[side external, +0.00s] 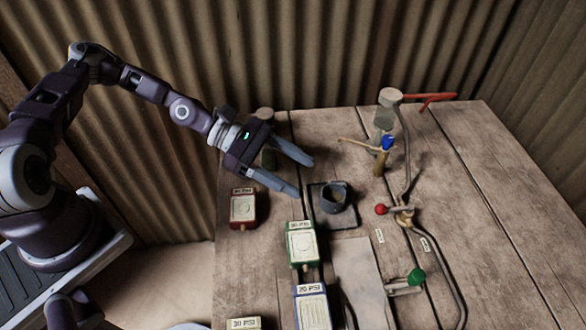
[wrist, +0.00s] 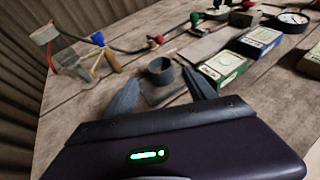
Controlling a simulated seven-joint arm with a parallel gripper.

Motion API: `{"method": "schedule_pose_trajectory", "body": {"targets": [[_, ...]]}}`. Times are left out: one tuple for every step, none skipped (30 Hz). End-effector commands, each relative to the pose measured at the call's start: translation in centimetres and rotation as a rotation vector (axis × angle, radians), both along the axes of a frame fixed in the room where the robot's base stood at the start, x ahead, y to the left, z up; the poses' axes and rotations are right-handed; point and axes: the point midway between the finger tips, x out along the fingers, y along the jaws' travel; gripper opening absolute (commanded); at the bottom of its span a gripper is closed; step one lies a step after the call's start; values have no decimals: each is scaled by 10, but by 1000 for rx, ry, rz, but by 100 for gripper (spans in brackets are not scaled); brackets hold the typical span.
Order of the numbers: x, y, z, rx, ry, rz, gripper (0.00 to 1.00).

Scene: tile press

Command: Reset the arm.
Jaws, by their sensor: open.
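My gripper (side external: 304,175) is open and empty, held above the far left part of the wooden table. In the side view its two grey fingers point right, toward a dark cup (side external: 334,197) on a dark square plate (side external: 323,217). In the wrist view the fingers (wrist: 160,97) spread to either side of the cup (wrist: 160,70), which stands beyond them. The fingers appear apart from the cup. My arm reaches in from the left, bent at the elbow.
The wooden table (side external: 480,180) holds a red box (side external: 243,208), a green box (side external: 302,245) and a blue box (side external: 312,308). Pipework with a red knob (side external: 381,210), a green knob (side external: 416,277) and a blue-topped valve (side external: 387,143) runs along the right. Corrugated walls stand behind. The table's right side is clear.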

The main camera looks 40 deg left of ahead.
Motion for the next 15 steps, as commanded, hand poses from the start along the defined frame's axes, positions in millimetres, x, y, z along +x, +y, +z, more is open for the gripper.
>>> {"method": "schedule_pose_trajectory", "body": {"targets": [[-1,3,1,-1,1,0,64],[-1,4,2,-1,1,0,64],[-1,5,2,0,0,0,64],[-1,5,2,0,-1,0,64],[-1,5,2,0,-1,0,64],[-2,5,2,0,-1,0,64],[-1,4,2,0,-1,0,64],[-1,4,2,0,-1,0,64],[-1,4,2,0,-1,0,64],[-1,4,2,3,-2,-2,64],[-2,5,2,11,-9,-8,64],[-3,5,2,39,-30,-26,64],[-5,6,2,74,-58,-51,64],[-8,8,3,122,-96,-84,64],[-12,11,4,204,-160,-142,64]]}}
